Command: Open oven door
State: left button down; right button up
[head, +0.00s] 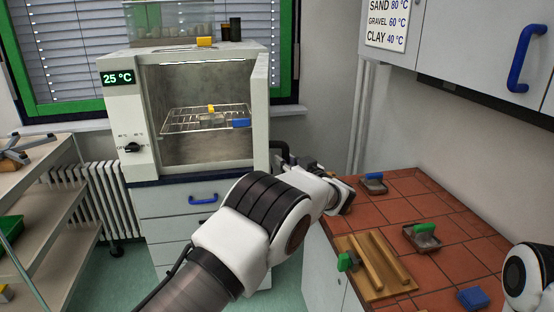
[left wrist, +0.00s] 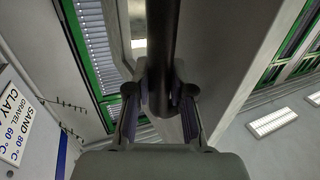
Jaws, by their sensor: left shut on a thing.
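The oven (head: 150,120) stands on a cabinet at the back left, its display reading 25 °C. Its door (head: 261,115) is swung open on the right side, seen nearly edge-on, and the lit chamber with its wire rack (head: 190,124) shows. My left gripper (head: 286,160) is at the door's outer side, partly hidden behind my own arm. In the left wrist view, the black bar handle (left wrist: 162,45) runs between the fingers of my left gripper (left wrist: 160,100), which is shut on it. The door panel (left wrist: 225,60) shows beside the handle. My right gripper is out of view.
On the rack sit small items with a yellow and a blue part (head: 240,123). The tiled bench (head: 400,210) at right holds several trays and a wooden board (head: 360,282). A wall cabinet (head: 470,50) hangs above it. A shelf rack (head: 50,175) stands left.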

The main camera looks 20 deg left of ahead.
pick_arm(q)
jog(key=shift+r, duration=0.3)
jog(key=c, duration=1.3)
grip_release()
jog(key=o, duration=0.3)
jog(key=shift+w+f, duration=0.1)
jog(key=shift+f, duration=0.05)
